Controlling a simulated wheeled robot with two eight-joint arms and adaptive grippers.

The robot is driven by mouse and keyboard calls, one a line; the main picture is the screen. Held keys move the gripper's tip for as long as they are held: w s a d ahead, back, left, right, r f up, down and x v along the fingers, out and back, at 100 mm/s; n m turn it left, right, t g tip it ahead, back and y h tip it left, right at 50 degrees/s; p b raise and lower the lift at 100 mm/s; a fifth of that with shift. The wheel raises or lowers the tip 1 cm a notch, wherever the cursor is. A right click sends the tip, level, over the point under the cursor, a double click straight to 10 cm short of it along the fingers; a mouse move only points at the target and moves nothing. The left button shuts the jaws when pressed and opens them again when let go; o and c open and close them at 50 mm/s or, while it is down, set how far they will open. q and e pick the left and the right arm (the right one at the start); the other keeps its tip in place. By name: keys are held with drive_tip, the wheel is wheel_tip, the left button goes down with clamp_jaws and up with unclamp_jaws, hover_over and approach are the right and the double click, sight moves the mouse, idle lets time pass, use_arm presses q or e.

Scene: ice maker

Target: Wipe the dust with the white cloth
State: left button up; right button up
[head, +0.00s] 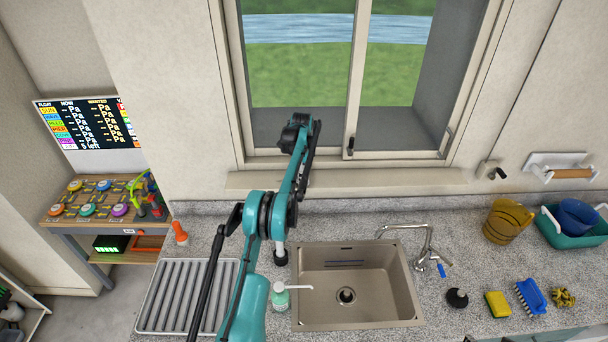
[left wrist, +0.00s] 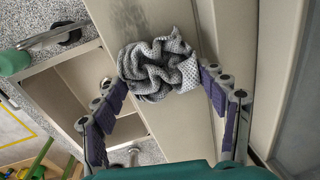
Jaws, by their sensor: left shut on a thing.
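The white cloth (left wrist: 158,66), a crumpled grey-white knit, lies between the fingertips of my left gripper (left wrist: 158,82) in the left wrist view. The gripper is shut on it. In the head view my left arm reaches up to the window, and its dark wrist end (head: 298,133) is in front of the lower window frame. The cloth is hidden there. The cloth appears over or against the beige window ledge (left wrist: 190,115); I cannot tell whether it touches. The ledge also shows in the head view (head: 390,178). My right gripper is out of view.
Below the ledge are the sink (head: 355,308), faucet (head: 425,245), soap bottle (head: 280,296) and ribbed drying tray (head: 165,300). A yellow sponge (head: 497,304), blue brush (head: 531,296) and amber jug (head: 506,220) stand at right. The window handle (head: 350,145) sticks out near my wrist.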

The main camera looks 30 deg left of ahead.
use_arm(q)
drive_tip(key=shift+s+a+f+b, duration=0.25)
drive_tip(key=shift+s+a, duration=0.2)
drive_tip(key=shift+a, duration=0.3)
drive_tip(key=shift+s+a+r, duration=0.1)
drive_tip(key=shift+s+a, duration=0.15)
drive_tip(key=shift+s+d+f+b, duration=0.2)
drive_tip(key=shift+s+b, duration=0.2)
drive_tip(key=shift+b, duration=0.25)
drive_tip(key=shift+s+d+f+b, duration=0.15)
drive_tip(key=shift+s+b, duration=0.25)
drive_tip(key=shift+b, duration=0.2)
drive_tip(key=shift+s+d+r+b, duration=0.4)
drive_tip(key=shift+s+d, duration=0.1)
drive_tip(key=shift+s, duration=0.2)
drive_tip(key=shift+s+a+f+b, duration=0.1)
drive_tip(key=shift+s+a+b, duration=0.3)
drive_tip(key=shift+a, duration=0.3)
drive_tip(key=shift+s+a+b, duration=0.3)
drive_tip(key=shift+s+a, duration=0.1)
drive_tip(key=shift+a, duration=0.3)
drive_tip(key=shift+w+a+r+p, duration=0.1)
drive_tip(key=shift+w+a+p, duration=0.25)
drive_tip(key=shift+w+p, duration=0.2)
drive_tip(key=shift+w+a+r+p, duration=0.1)
drive_tip(key=shift+w+a+p, duration=0.3)
drive_tip(key=shift+w, duration=0.25)
drive_tip(key=shift+w+a+f, duration=0.15)
drive_tip(key=shift+w, duration=0.2)
